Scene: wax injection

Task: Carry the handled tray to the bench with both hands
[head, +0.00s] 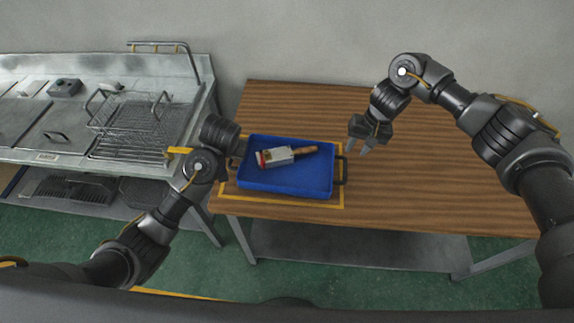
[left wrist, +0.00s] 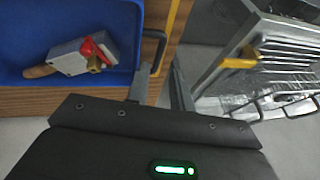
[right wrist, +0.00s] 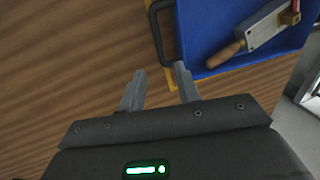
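The blue handled tray (head: 285,188) sits on the wooden bench (head: 440,190), with a dark handle at each end. In it lies a wax injection tool (head: 284,156) with a grey body, wooden handle and red part. My left gripper (left wrist: 157,80) is open; its fingertips are close to the left handle (left wrist: 154,50), which lies just ahead between them. In the head view my left wrist hides these fingertips. My right gripper (head: 357,156) is open and empty, a little right of and apart from the right handle (head: 343,169), also seen in the right wrist view (right wrist: 162,32).
A yellow outline (head: 338,205) on the bench surrounds the tray. A metal counter (head: 60,150) with a wire basket (head: 130,118) stands at the left, across a narrow gap. The bench's right side is clear.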

